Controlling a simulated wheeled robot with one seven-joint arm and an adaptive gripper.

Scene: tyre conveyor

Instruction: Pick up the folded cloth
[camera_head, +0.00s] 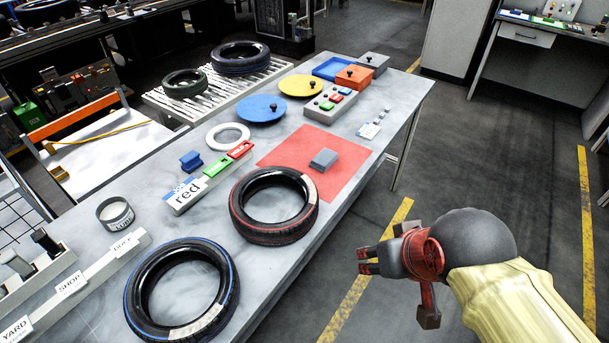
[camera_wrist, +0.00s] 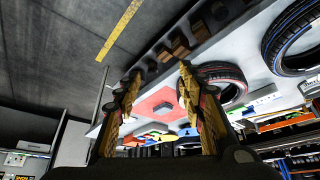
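A small grey block-like piece (camera_head: 323,159), which may be the folded cloth, lies on the red mat (camera_head: 285,148) on the table. A small dark blue piece (camera_head: 191,160) lies further left; I cannot tell for sure which of the two is cloth. My gripper (camera_head: 366,261) is off the table's right side, over the floor, apart from both pieces. In the wrist view my gripper (camera_wrist: 160,72) shows its two fingers spread with nothing between them. The red mat (camera_wrist: 155,102) shows beyond the fingers there.
The floor (camera_head: 400,290) right of the table is clear.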

